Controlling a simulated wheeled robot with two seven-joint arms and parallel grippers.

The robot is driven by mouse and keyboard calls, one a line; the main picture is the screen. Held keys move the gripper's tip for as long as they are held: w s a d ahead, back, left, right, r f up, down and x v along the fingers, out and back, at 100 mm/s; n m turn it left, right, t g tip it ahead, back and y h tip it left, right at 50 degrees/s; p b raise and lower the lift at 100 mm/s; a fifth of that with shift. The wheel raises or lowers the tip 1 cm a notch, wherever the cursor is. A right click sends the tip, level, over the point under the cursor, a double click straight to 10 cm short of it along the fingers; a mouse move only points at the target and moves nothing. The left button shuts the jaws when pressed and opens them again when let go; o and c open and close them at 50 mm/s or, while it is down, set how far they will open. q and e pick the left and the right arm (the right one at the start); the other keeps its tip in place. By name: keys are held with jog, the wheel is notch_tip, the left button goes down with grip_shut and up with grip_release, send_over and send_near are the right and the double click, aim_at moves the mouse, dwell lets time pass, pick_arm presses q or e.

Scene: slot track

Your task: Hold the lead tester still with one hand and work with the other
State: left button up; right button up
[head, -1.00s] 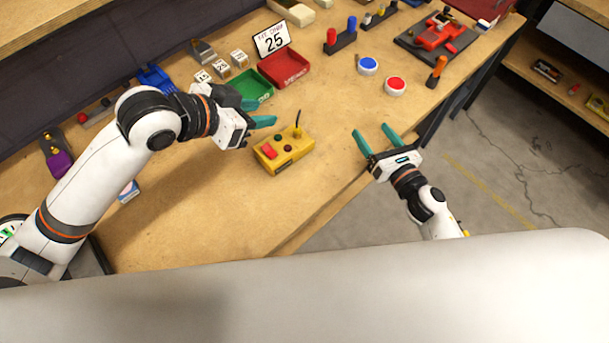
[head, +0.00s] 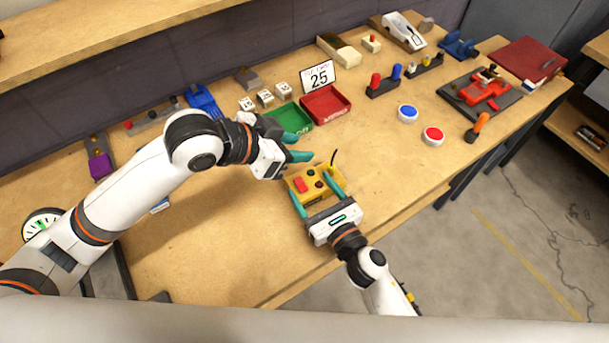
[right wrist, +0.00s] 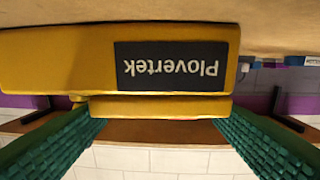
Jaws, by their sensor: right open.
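The yellow lead tester (head: 308,188) lies on the workbench in the head view, with a red switch, dark round parts and a thin black lead standing up at its far end. It also shows in the right wrist view (right wrist: 60,62) with an upside-down "Plovertek" label. My right gripper (head: 314,184) is open, its teal fingers on either side of the tester's near part; I cannot tell whether they touch it. My left gripper (head: 299,147) is open and empty above the bench, just beyond the tester, near the green tray (head: 290,119).
A red tray (head: 326,105) and a "25" sign (head: 318,76) stand behind the tester. Blue (head: 408,113) and red (head: 433,136) buttons are to the right. The workbench (head: 210,240) is clear at the front left; its front edge runs close by my right arm.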

aim_at(302, 177)
jog(key=x, duration=0.5)
jog(key=c, duration=0.7)
jog(key=o, duration=1)
jog(key=c, duration=0.9)
jog(key=shift+o, duration=0.2)
